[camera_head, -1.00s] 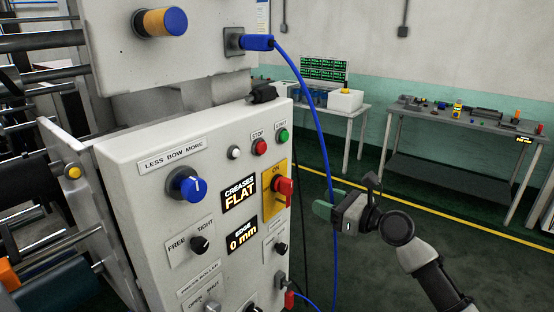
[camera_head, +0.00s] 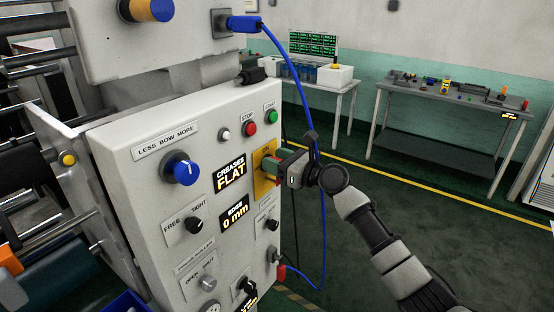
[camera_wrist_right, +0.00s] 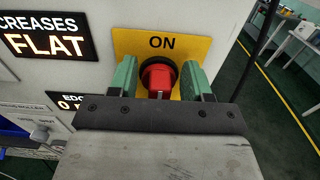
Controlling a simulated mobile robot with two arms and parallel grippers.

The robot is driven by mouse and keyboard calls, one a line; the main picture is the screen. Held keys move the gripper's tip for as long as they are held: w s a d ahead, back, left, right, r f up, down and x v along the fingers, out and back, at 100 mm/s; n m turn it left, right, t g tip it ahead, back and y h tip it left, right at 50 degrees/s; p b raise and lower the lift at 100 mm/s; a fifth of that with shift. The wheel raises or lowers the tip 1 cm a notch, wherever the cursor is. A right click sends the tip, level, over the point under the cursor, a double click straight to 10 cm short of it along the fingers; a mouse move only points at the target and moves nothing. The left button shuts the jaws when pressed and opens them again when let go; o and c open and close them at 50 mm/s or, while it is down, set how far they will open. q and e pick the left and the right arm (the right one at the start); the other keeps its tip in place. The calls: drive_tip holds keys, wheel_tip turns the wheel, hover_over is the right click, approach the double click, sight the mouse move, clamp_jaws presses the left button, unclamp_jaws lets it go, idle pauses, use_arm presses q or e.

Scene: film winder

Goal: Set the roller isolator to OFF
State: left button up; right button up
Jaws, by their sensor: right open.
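The roller isolator is a red rotary handle (camera_wrist_right: 158,78) on a yellow plate (camera_wrist_right: 190,42) marked ON at its top, seen in the right wrist view. In the head view the yellow plate (camera_head: 262,188) is on the grey control panel, and my gripper mostly hides the handle. My right gripper (camera_wrist_right: 158,82) has its green fingers on either side of the red handle, open, with small gaps seeming to show. In the head view the right gripper (camera_head: 270,165) is up at the plate. My left gripper is not in view.
The panel (camera_head: 135,185) carries a blue knob (camera_head: 182,170), black knobs (camera_head: 194,225), a red stop button (camera_head: 249,129) and a green start button (camera_head: 271,116) nearby. A blue cable (camera_head: 302,85) hangs down past my right wrist. Benches stand behind, with clear floor between.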

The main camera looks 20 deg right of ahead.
drive_tip(key=c, duration=0.6)
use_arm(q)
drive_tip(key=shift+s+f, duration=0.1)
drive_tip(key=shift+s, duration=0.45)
use_arm(e)
drive_tip(key=shift+o, duration=0.2)
drive_tip(key=n, duration=0.3)
drive_tip(key=shift+s+a+f+n+b, duration=0.15)
drive_tip(key=shift+s+a+n+b, duration=0.1)
drive_tip(key=shift+n+b, duration=0.15)
use_arm(q)
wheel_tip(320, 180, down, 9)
drive_tip(key=b, duration=0.8)
use_arm(e)
drive_tip(key=shift+s+a+f+n, duration=0.15)
drive_tip(key=shift+f+n, duration=0.15)
drive_tip(key=shift+n, duration=2.05)
drive_tip(key=shift+s+a+f+n, duration=0.1)
drive_tip(key=shift+a+f+n, duration=0.2)
drive_tip(key=shift+n, duration=2.1)
drive_tip(key=shift+s+a+f+n, duration=0.1)
drive_tip(key=shift+f+n, duration=0.25)
drive_tip(key=shift+n, duration=2)
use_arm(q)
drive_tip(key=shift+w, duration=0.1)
